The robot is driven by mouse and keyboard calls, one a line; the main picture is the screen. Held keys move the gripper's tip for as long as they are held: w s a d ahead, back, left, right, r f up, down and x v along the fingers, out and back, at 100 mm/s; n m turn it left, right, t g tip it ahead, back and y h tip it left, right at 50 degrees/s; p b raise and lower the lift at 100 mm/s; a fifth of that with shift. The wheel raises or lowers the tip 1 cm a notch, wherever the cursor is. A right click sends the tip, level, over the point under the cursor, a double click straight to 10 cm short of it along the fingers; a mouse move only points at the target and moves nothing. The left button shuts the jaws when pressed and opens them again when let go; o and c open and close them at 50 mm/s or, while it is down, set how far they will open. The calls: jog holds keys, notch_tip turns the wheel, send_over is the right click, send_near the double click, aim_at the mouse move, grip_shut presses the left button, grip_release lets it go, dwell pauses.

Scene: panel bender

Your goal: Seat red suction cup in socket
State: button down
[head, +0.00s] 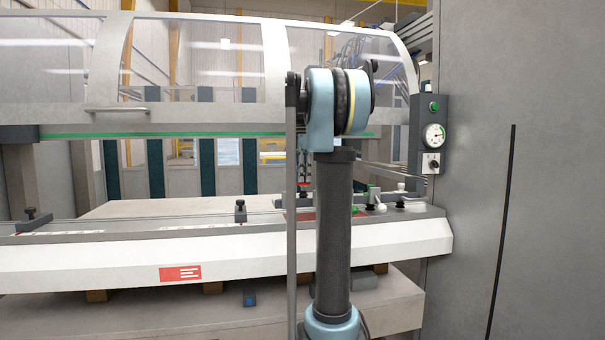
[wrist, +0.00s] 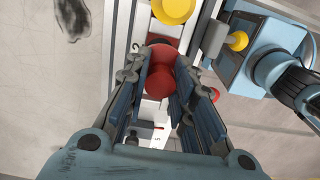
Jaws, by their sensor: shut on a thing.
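My gripper (wrist: 160,79) is shut on the red suction cup (wrist: 161,82), which sits between its two fingers in the wrist view. A darker red surface (wrist: 163,42) shows just past the fingertips; I cannot tell whether the cup touches it. No socket can be made out clearly, and the cup's far end is hidden. In the head view my arm hides most of the gripper. A small red patch (head: 304,185) shows beside the arm there, above the machine's bed.
A yellow round part (wrist: 173,9) lies beyond the fingertips, and a smaller yellow knob (wrist: 237,41) is at right. In the head view, a white machine bed (head: 200,255) runs across under a clear hood (head: 200,60). Dark clamps (head: 240,211) stand on it. A grey wall (head: 525,170) closes the right.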

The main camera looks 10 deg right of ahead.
aim_at(303, 185)
jog(key=shift+f, duration=2.25)
jog(key=c, duration=1.3)
grip_release()
jog(key=shift+r, duration=0.1)
notch_tip(303, 185, up, 12)
jog(key=shift+w+f, duration=0.1)
jog(key=shift+f, duration=0.05)
jog(key=shift+f, duration=0.1)
